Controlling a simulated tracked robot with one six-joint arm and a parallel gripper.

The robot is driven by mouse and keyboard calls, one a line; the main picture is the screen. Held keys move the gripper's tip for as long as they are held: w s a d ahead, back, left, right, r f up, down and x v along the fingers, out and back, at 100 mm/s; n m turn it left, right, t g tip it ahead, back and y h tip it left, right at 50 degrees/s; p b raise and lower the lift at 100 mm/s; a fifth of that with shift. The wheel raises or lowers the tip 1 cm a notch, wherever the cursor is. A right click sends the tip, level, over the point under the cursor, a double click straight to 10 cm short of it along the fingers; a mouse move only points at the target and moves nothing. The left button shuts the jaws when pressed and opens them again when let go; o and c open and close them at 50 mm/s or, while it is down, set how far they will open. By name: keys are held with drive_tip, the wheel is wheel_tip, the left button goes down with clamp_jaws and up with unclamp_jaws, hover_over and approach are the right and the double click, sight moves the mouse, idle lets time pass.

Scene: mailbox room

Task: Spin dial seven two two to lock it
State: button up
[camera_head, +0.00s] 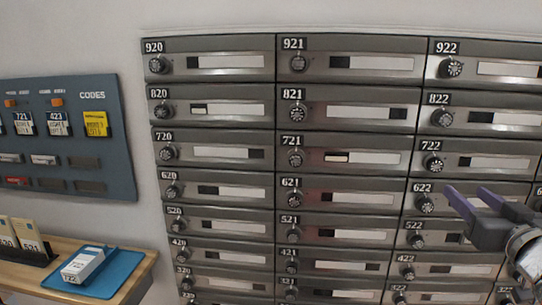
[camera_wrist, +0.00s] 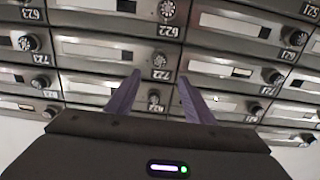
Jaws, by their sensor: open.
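Box 722 (camera_head: 500,161) is a grey metal door in the right column of the mailbox wall. Its black round dial (camera_head: 434,164) sits below the number plate at the left of the door. In the wrist view, which is upside down, this dial (camera_wrist: 160,60) lies between and just beyond the fingertips. My gripper (camera_head: 466,190), with two purple fingers, is at the lower right in the head view, right of and below the dial. In the wrist view my gripper (camera_wrist: 160,78) is open and empty, its fingers apart. Whether a finger touches the door is unclear.
Similar dials surround it: dial 822 (camera_head: 442,119) above and dial 622 (camera_head: 425,204) below. A wooden desk (camera_head: 139,272) with a blue tray (camera_head: 127,287) holding a white box stands at lower left. A code board (camera_head: 60,180) hangs on the left wall.

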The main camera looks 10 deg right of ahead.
sight(437, 168)
drive_tip(key=shift+w, duration=0.1)
drive_tip(key=x, duration=1.3)
drive_tip(key=shift+w+d, duration=0.15)
drive_tip(key=shift+w, duration=0.15)
drive_tip(key=shift+c, duration=0.2)
drive_tip(key=c, duration=1)
drive_tip(key=shift+n, duration=2.4)
drive_tip(key=o, duration=1)
